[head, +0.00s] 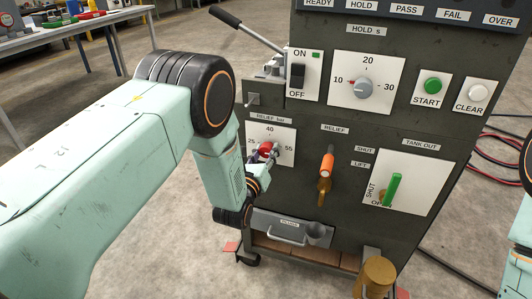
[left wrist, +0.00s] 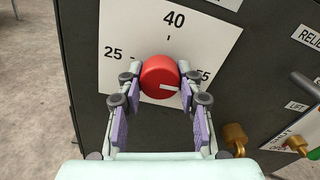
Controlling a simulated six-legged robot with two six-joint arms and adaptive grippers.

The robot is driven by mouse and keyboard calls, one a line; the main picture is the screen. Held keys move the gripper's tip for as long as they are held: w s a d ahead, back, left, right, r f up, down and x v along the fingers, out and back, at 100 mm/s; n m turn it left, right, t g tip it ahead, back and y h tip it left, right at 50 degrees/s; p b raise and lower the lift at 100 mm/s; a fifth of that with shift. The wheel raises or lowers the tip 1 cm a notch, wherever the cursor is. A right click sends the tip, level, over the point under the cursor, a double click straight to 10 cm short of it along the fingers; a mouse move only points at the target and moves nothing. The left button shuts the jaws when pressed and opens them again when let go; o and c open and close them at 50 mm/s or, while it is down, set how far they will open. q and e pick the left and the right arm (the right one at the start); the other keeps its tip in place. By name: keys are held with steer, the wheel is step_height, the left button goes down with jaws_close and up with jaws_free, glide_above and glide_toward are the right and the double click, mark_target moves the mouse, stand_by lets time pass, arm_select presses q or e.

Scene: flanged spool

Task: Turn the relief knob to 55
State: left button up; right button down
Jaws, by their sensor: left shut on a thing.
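The relief knob (head: 265,147) is red and sits on a white dial plate marked 25, 40 and 55, under the label RELIEF bar. In the left wrist view the knob (left wrist: 158,74) has a white pointer line that points right, toward the 55 side. The 55 (left wrist: 203,75) is partly covered by a finger. My left gripper (left wrist: 160,80) has its fingertips on both sides of the knob, shut on it; in the head view the gripper (head: 270,153) is partly hidden by my arm. My right gripper is not in view.
Right of the dial are an orange relief lever (head: 327,166) and a green tank-out lever (head: 392,189). Above are the on/off switch (head: 297,76) and the hold dial (head: 362,88). A drawer handle (head: 287,234) is below. A long black-gripped lever (head: 240,27) sticks out upper left.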

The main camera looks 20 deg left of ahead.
arm_select(q)
steer(key=shift+r+m, duration=0.1)
steer(key=shift+m, duration=0.2)
stand_by(0.4)
steer(key=o, duration=1.2)
steer(key=s, duration=1.2)
steer(key=shift+a, duration=0.2)
